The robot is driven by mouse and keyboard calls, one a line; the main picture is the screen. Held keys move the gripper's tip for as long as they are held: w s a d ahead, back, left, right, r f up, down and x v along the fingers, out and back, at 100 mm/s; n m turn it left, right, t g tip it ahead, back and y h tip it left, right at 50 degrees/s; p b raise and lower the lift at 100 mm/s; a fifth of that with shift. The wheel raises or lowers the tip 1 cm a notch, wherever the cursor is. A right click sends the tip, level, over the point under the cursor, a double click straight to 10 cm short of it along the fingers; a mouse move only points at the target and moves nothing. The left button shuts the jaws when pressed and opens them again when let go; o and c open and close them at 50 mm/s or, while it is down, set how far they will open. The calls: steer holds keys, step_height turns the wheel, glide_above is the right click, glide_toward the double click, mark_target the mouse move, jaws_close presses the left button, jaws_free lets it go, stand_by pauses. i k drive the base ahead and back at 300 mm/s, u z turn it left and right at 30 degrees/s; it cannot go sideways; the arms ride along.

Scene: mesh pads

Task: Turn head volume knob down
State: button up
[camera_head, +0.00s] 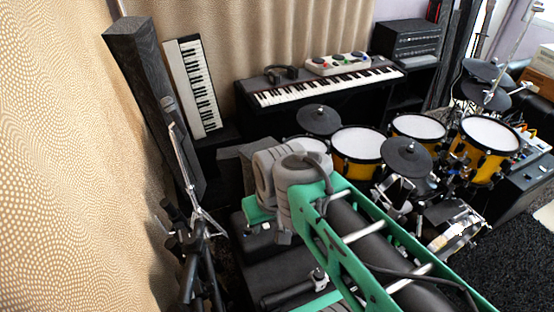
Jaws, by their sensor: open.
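No volume knob can be made out at this size. A black unit with a panel (408,42) stands at the back right on a dark stand; small details on its front are too small to read. My green and grey arm fills the lower middle, and its grey joint (285,180) hides part of the floor and the dark gear behind it. The fingers of my gripper are not visible; the arm's lower part is folded down behind its own links.
A keyboard (325,85) with a small pad unit (337,63) stands at the back. Another keyboard (194,87) leans upright beside a tall dark column (150,95). A microphone stand (178,150) is at left. Drums (357,148) and cymbals crowd the right. Dark carpet (510,255) lies lower right.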

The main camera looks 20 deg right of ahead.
mark_target(248, 231)
steer(key=k, duration=1.2)
steer(key=z, duration=0.55)
steer(key=i, duration=0.55)
steer(key=u, duration=0.05)
